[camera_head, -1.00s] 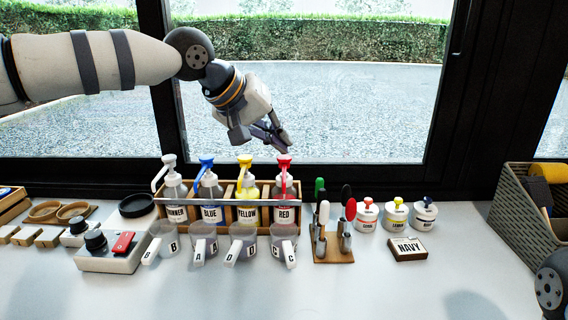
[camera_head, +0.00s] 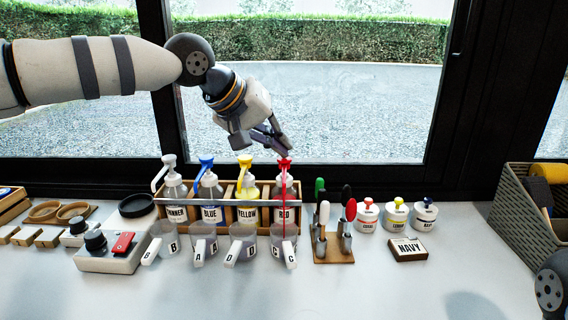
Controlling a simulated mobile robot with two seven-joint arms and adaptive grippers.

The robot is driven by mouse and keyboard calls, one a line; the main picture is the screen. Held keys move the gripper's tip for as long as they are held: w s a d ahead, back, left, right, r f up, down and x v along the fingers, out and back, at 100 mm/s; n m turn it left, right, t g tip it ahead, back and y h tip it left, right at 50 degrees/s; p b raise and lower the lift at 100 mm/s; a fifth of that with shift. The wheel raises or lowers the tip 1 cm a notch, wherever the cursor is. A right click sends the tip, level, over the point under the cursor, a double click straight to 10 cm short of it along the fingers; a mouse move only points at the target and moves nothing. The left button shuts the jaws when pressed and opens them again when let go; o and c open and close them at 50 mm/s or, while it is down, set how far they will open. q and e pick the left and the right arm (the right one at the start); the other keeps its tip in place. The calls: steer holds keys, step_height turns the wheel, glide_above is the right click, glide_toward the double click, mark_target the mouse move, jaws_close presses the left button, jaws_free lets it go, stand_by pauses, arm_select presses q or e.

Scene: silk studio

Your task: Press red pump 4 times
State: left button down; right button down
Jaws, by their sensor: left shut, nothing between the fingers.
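The red pump (camera_head: 284,164) sits on the bottle labelled RED (camera_head: 291,187), at the right end of a wooden rack (camera_head: 266,189). My left gripper (camera_head: 285,151) is shut and empty, with its fingertips at the top of the red pump, seemingly touching it. A thin red stream (camera_head: 284,222) runs down from the pump's spout toward the clear cup labelled C (camera_head: 283,238) in front of the bottle. My right gripper is out of view.
Blue (camera_head: 206,162), yellow (camera_head: 244,161) and white (camera_head: 168,160) pumps stand to the left in the rack. Several clear cups stand in front. A tool stand (camera_head: 333,248) and small jars are to the right. The front of the table is clear.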

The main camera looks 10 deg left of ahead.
arm_select(q)
steer(key=shift+f, duration=0.55)
stand_by(0.4)
steer(key=shift+r, duration=1.35)
step_height(320, 180, up, 6)
stand_by(1.3)
